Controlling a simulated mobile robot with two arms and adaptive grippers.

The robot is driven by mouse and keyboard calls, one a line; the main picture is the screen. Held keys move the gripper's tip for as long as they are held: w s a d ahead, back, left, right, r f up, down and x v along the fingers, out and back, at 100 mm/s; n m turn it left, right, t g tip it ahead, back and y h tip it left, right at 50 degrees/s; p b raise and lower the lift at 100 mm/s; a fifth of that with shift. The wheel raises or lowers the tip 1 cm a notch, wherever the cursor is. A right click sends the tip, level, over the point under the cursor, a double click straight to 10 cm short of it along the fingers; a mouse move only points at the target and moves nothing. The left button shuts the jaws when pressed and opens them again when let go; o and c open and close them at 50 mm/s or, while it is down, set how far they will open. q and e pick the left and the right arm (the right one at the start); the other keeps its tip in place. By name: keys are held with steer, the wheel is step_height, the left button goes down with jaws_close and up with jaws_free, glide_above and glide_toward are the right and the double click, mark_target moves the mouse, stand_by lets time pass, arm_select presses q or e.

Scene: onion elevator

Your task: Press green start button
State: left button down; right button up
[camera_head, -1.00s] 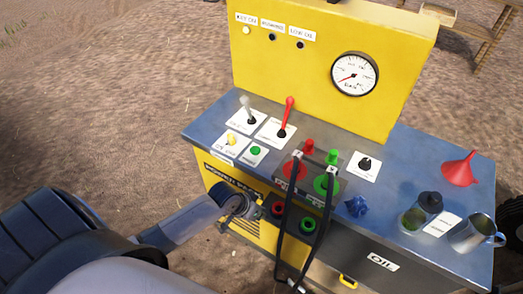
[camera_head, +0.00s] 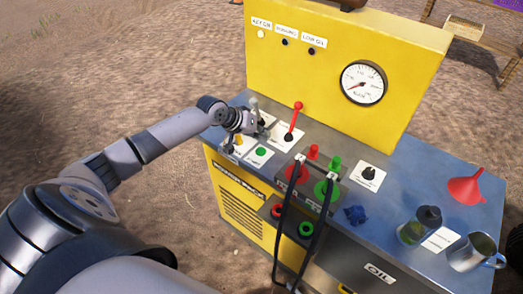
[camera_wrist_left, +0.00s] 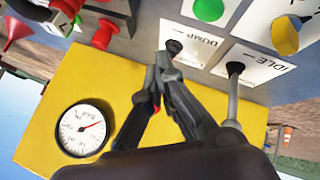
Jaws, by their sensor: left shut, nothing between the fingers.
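The green start button (camera_head: 261,152) is a small round button on a white plate on the machine's top, and it also shows at the top of the left wrist view (camera_wrist_left: 208,9). My left gripper (camera_head: 262,131) is shut and empty above the panel, behind the button and close to the lever plates. In the left wrist view its fingertips (camera_wrist_left: 165,60) meet near the base of the lever on the DUMP plate. They are apart from the green button. My right gripper is not in view.
A red-knobbed lever (camera_head: 296,118) and a grey lever (camera_head: 254,104) stand near the gripper. A yellow knob (camera_head: 239,140) is left of the button. Red and green clamps with black cables (camera_head: 298,190) are to the right. A yellow panel with a gauge (camera_head: 363,82) rises behind.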

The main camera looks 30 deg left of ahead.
mark_target(259, 149)
arm_select(q)
steer(key=shift+n+t, duration=0.3)
steer(key=shift+n, duration=0.2)
steer(key=w+a+r, duration=0.1)
steer(key=a+r, duration=0.1)
steer(key=a, duration=0.1)
steer(key=shift+w+r, duration=0.2)
steer(key=shift+w, duration=0.15)
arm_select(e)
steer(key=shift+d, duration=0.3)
arm_select(q)
steer(key=shift+f, duration=0.1)
